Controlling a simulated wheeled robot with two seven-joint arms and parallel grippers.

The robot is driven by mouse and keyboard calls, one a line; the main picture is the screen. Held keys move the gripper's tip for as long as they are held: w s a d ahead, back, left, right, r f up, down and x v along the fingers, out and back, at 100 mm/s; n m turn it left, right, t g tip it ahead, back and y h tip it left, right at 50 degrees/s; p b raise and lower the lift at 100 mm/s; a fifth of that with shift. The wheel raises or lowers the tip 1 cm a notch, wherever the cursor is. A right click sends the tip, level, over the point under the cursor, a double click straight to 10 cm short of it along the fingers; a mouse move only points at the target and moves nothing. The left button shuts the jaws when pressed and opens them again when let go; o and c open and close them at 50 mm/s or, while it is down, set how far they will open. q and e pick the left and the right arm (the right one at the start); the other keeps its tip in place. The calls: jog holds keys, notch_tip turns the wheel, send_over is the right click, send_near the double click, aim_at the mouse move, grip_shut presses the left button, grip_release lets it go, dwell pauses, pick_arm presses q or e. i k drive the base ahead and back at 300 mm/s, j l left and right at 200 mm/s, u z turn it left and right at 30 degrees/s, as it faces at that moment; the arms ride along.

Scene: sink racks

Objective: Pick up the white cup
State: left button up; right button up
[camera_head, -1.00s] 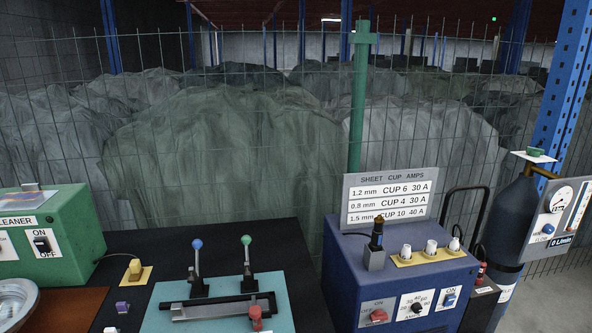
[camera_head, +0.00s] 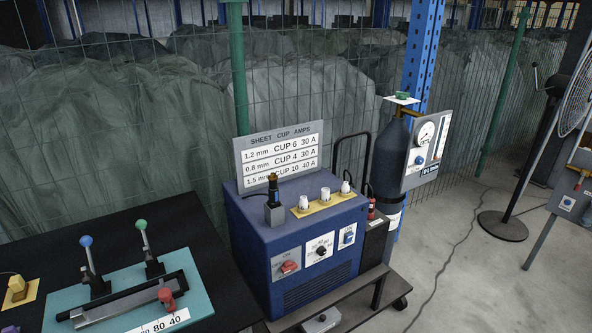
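Several small white cups stand upright in a row on a yellow strip on top of the blue welding machine. The left white cup (camera_head: 304,202), the middle white cup (camera_head: 325,194) and the right white cup (camera_head: 346,187) look much alike. A dark torch (camera_head: 273,189) with an orange-brown tip stands in a grey holder to their left. A sign (camera_head: 280,154) behind them lists sheet thickness, cup numbers and amps. Neither of my grippers is in view.
The blue machine (camera_head: 253,235) sits on a cart beside a dark table with a teal lever fixture (camera_head: 62,302). A gas cylinder (camera_head: 390,160) with a gauge panel (camera_head: 427,150) stands behind right. A fan stand (camera_head: 503,226) is farther right; open floor lies between.

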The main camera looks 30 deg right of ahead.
aim_at(324, 191)
jog(key=k+l+z, duration=0.2)
jog(key=l, duration=0.7)
jog(key=l+z, duration=0.15)
jog(key=l, duration=0.75)
